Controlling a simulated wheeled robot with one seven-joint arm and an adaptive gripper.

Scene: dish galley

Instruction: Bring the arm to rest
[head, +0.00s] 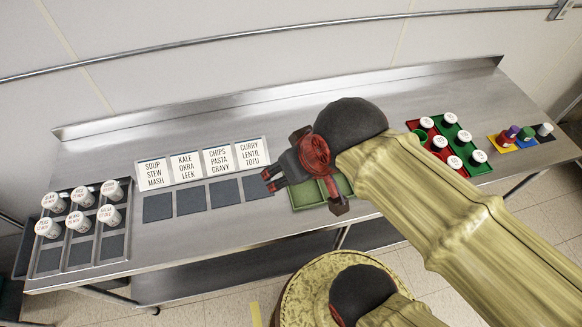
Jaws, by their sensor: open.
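My gripper (271,180) is open and empty. It hangs over the middle of the steel counter (300,115), with its fingertips pointing left. My arm reaches in from the lower right and hides part of the counter behind it. A green tray (305,194) shows partly beneath the gripper; the rest of it is hidden by my wrist.
Menu cards (218,160) stand behind several dark square pads (191,200). A tray (113,247) at the left holds several white-lidded jars (55,202). Red and green trays (466,136) with white-lidded jars and coloured pads (515,141) with small pieces lie at the right.

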